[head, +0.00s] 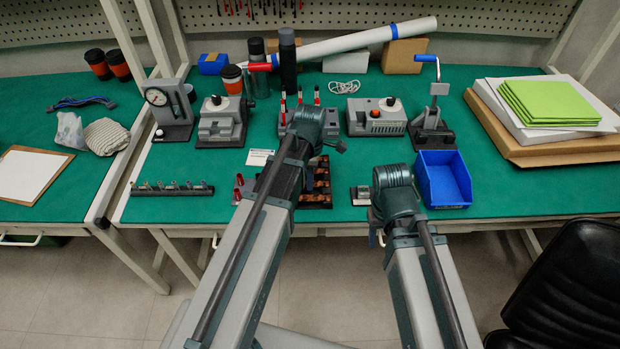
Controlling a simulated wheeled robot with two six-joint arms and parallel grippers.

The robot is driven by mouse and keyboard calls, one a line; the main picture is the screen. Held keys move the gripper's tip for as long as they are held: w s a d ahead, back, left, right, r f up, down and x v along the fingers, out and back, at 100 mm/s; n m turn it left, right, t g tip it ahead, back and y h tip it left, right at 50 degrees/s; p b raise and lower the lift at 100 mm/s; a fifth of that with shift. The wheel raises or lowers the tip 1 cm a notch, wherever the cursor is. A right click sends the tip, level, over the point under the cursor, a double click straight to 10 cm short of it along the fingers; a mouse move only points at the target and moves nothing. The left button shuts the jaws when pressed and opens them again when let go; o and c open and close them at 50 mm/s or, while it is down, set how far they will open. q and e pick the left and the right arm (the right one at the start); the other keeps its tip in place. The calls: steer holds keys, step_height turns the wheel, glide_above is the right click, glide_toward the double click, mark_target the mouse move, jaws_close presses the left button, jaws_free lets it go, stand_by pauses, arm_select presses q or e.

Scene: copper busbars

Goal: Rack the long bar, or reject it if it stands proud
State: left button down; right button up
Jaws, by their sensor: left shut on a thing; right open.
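My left gripper (338,147) is over the middle of the bench, at the front of a grey fixture with red-handled posts (283,118). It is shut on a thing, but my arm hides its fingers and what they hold. My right gripper (376,228) is open, low at the bench's front edge and left of the blue bin (444,182). Its fingers are mostly hidden by its wrist. A dark rack with copper-coloured pieces (320,187) stands between the arms, partly covered by the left arm. I cannot make out the long bar.
A dial gauge stand (168,112), a grey vise-like block (222,122), a grey box with a knob (377,117) and a blue-handled press (433,112) stand in a row. A small grey block (361,195) sits left of the bin.

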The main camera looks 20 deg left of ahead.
arm_select(q)
steer(key=c, duration=0.6)
jaws_free()
steer(key=shift+r, duration=0.15)
steer(key=shift+r+p, duration=1.4)
steer(key=shift+p, duration=0.1)
step_height(320, 180, up, 10)
steer(key=p, duration=1)
